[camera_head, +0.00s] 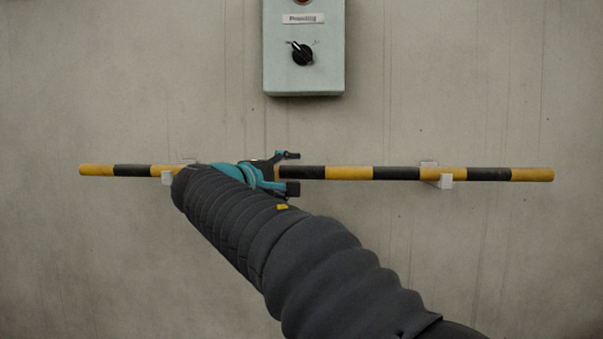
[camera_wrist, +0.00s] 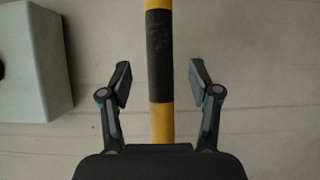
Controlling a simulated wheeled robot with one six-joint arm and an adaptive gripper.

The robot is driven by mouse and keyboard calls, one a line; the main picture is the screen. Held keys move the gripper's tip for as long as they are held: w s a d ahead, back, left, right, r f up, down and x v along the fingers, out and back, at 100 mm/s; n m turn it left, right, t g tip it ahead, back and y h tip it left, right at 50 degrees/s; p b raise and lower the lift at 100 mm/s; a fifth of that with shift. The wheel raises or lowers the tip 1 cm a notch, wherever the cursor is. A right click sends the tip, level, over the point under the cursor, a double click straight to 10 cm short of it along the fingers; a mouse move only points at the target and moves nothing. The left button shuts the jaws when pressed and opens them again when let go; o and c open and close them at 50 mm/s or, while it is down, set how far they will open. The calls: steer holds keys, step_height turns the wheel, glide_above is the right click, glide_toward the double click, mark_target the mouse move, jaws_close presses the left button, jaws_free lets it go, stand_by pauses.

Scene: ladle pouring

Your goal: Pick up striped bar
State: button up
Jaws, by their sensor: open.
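The striped bar (camera_head: 350,172) is yellow and black and lies level across two small wall brackets in the head view. My gripper (camera_head: 290,172) is at the bar, left of its middle, and my arm hides part of the bar's left half. In the wrist view the bar (camera_wrist: 160,60) runs up and down the picture between the two fingers of my gripper (camera_wrist: 160,83). The fingers are open, with a clear gap on each side of the bar. How far the bar is in depth from the fingers is hard to tell.
A pale green control box (camera_head: 304,75) with a black knob (camera_head: 302,53) hangs on the wall above the bar; it also shows at the left of the wrist view (camera_wrist: 30,70). The right bracket (camera_head: 440,180) holds the bar. The concrete wall around is otherwise bare.

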mark_target(298, 173)
steer(key=x, duration=0.4)
steer(key=shift+w+d, duration=0.15)
jaws_close()
